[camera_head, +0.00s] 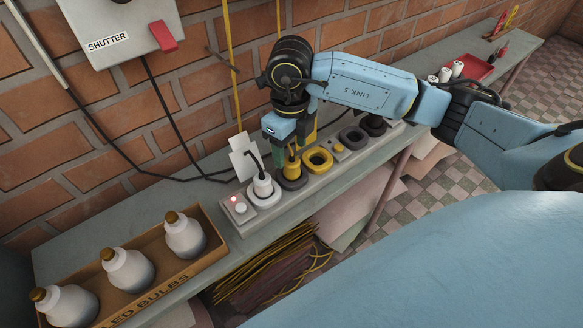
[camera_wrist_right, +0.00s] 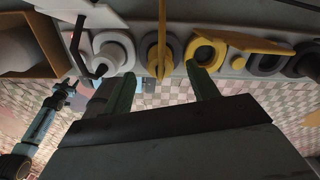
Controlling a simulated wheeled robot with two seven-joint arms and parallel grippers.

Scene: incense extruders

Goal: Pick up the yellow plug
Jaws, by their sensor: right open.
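The yellow plug (camera_head: 292,170) stands upright in a dark round socket on the grey power strip (camera_head: 305,192), between a white plug (camera_head: 263,187) and an empty yellow ring socket (camera_head: 317,160). My right gripper (camera_head: 283,152) points down close above and around the yellow plug's top, partly hiding it. In the right wrist view its two green fingers (camera_wrist_right: 160,88) are spread apart. There the yellow plug (camera_wrist_right: 160,55) lies between the fingers' lines, with clear gaps to both.
A cardboard box of bulbs (camera_head: 190,268) stands left of the strip. A black cord hangs by the white plug, and a white tag (camera_head: 243,160) is behind it. A shutter box (camera_head: 122,30) is on the brick wall. A red tray (camera_head: 472,68) sits at the bench's far right.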

